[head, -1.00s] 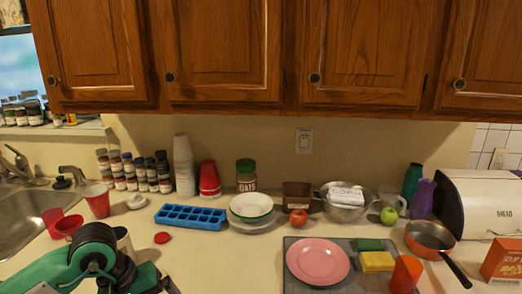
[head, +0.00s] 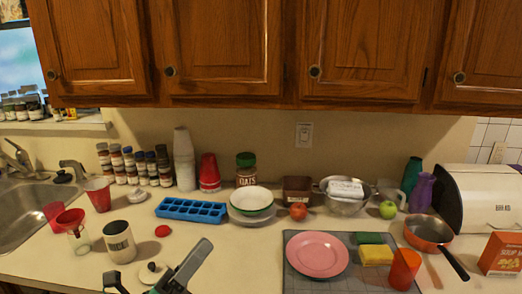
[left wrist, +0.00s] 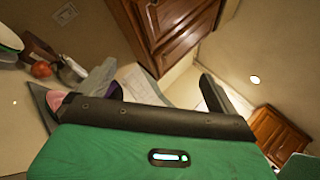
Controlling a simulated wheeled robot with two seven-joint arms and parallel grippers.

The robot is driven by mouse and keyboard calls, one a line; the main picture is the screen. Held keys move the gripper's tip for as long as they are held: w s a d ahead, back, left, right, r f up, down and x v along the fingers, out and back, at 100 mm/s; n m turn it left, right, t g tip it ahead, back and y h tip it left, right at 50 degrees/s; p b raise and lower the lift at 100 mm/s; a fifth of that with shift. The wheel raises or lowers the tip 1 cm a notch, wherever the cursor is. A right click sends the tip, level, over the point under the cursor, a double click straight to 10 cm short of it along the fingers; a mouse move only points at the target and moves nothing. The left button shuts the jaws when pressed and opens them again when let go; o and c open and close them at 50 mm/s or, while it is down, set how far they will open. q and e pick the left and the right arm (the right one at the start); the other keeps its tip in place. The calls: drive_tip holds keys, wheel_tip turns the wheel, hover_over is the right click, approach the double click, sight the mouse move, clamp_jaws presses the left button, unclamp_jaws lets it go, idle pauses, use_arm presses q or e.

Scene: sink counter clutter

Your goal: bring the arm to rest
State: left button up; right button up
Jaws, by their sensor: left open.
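My left gripper (head: 157,262) is low at the bottom edge of the head view, its two dark fingers spread and empty. In the left wrist view the gripper (left wrist: 155,85) also shows open, with nothing between its fingers. In the head view it is in front of the white lettered canister (head: 119,243), and a round white lid with a dark knob (head: 151,273) shows between the fingers. I cannot tell whether the gripper touches either. Most of the left arm is out of the head view.
Red cups and a glass (head: 79,240) stand left by the sink (head: 30,210). A blue ice tray (head: 190,210) and bowl (head: 251,200) are behind. A pink plate (head: 317,255) lies on a grey mat (head: 300,285) at right. The counter between canister and mat is mostly clear.

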use_arm(q)
drive_tip(key=a+f+n+g+y, duration=0.1)
drive_tip(key=a+f+n+y, duration=0.5)
drive_tip(key=f+n+y, duration=0.45)
drive_tip(key=a+f+n+g+y, duration=0.1)
drive_tip(key=a+f+n+y, duration=0.5)
drive_tip(key=n, duration=0.7)
drive_tip(key=s+f+n+g, duration=1)
drive_tip(key=s+f+g, duration=0.2)
drive_tip(key=s+f, duration=0.8)
wheel_tip(320, 180, down, 28)
drive_tip(key=f+g, duration=0.1)
drive_tip(key=s+a+f+g, duration=0.1)
drive_tip(key=s+a+f, duration=0.2)
drive_tip(key=s+f, duration=1.6)
drive_tip(key=shift+s+f+m+g, duration=0.3)
drive_tip(key=shift+s+f+m, duration=0.05)
drive_tip(key=shift+f, duration=0.35)
